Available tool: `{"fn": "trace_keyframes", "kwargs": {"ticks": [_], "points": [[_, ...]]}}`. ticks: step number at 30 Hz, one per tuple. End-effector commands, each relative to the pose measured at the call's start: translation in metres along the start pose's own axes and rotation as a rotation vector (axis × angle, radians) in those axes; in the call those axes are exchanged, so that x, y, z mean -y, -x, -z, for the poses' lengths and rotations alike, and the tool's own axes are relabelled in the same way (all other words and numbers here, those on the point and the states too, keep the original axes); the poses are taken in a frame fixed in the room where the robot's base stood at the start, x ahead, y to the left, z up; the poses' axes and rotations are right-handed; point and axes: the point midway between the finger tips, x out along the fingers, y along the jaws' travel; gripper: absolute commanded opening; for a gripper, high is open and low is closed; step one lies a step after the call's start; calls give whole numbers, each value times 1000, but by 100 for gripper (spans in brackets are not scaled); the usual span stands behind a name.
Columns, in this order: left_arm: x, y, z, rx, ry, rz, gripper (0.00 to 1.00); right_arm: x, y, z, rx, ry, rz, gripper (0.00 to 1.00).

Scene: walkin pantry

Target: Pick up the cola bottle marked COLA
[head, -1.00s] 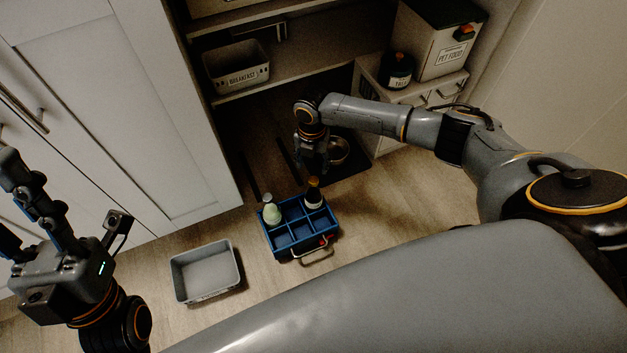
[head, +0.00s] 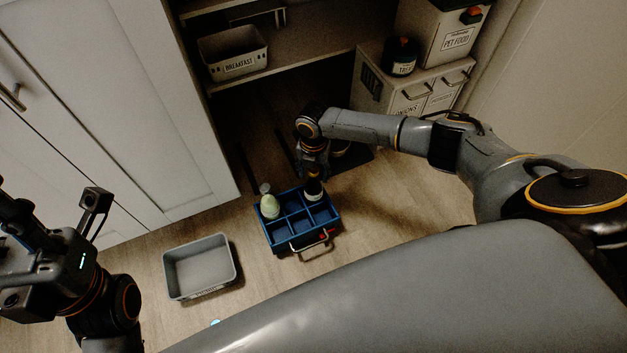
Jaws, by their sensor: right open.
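A dark bottle with a pale label (head: 314,192) stands in a back compartment of the blue divided crate (head: 286,246); its lettering is too small to read, so I cannot confirm it says COLA. My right gripper (head: 314,172) points down at the bottle's top, with open jaws. It hides the bottle's neck, and I cannot tell whether it touches the bottle. My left gripper (head: 14,228) is at the left edge, far from the crate, with its fingers partly cut off by the frame.
A pale green bottle (head: 270,206) stands in the crate's back left compartment. The crate's metal handle (head: 310,244) is at its front. An empty grey bin (head: 201,290) lies left on the floor.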

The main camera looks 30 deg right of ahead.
Motion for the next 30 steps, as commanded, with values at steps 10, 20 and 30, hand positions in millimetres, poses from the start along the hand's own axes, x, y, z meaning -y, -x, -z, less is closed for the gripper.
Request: {"fn": "trace_keyframes", "kwargs": {"ticks": [10, 20, 30], "points": [[0, 0, 0, 1, 0, 0, 40, 0, 1, 0, 0, 0, 0, 10], [0, -1, 0, 0, 1, 0, 40, 0, 2, -1, 1, 0, -1, 0], [0, 3, 2, 47, 5, 16, 40, -1, 29, -1, 2, 0, -3, 0]]}}
